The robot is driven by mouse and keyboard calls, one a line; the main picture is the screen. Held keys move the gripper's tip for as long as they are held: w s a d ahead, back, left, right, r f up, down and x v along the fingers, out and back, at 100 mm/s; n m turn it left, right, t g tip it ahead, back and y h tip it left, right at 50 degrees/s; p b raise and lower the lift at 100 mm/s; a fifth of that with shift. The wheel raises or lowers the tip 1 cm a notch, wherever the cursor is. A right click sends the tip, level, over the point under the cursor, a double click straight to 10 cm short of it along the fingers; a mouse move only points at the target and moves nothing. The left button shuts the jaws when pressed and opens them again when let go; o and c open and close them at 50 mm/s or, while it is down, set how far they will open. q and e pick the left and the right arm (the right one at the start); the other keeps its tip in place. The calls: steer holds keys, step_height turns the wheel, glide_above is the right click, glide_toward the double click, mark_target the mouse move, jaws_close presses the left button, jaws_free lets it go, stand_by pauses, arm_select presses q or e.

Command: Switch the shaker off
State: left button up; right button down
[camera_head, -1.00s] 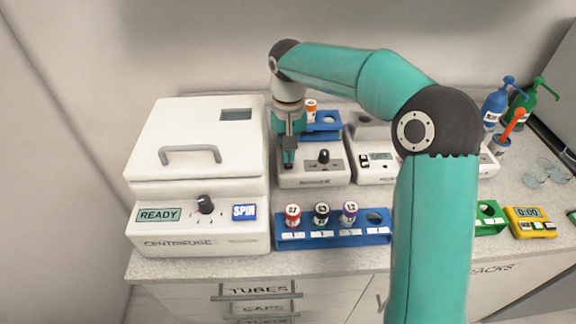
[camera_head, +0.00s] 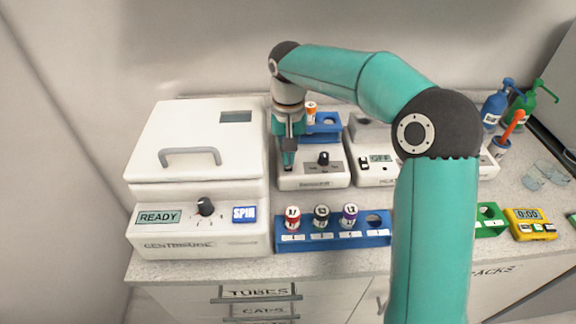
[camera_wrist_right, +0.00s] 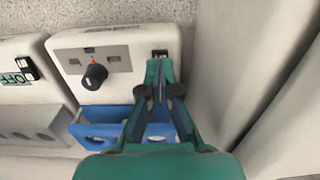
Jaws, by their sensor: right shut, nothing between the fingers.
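The shaker (camera_head: 335,180) is a low white box with a black knob (camera_head: 323,158) on a grey panel and a blue tube holder (camera_head: 326,130) at its back. It also shows in the right wrist view (camera_wrist_right: 66,61), with the knob (camera_wrist_right: 95,76) left of my fingers. My right gripper (camera_head: 288,166) is shut and empty, pointing down at the left end of the shaker's front. In the wrist view its fingertips (camera_wrist_right: 159,64) are close beside a small dark switch (camera_wrist_right: 160,53); contact cannot be told. The switch's position is unclear. My left gripper is out of view.
A white centrifuge (camera_head: 190,240) stands close on the left of my gripper. A white device with a small display (camera_head: 376,175) stands on the right. A blue rack (camera_head: 300,244) with capped tubes lies in front. My right arm covers the counter's middle right.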

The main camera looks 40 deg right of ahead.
mark_target(288, 167)
steer(key=shift+f+b, duration=0.9)
steer(key=shift+f, duration=0.35)
stand_by(0.7)
steer(key=shift+r, duration=0.1)
step_height(288, 167, up, 7)
steer(key=p, duration=0.6)
steer(key=shift+p, duration=0.35)
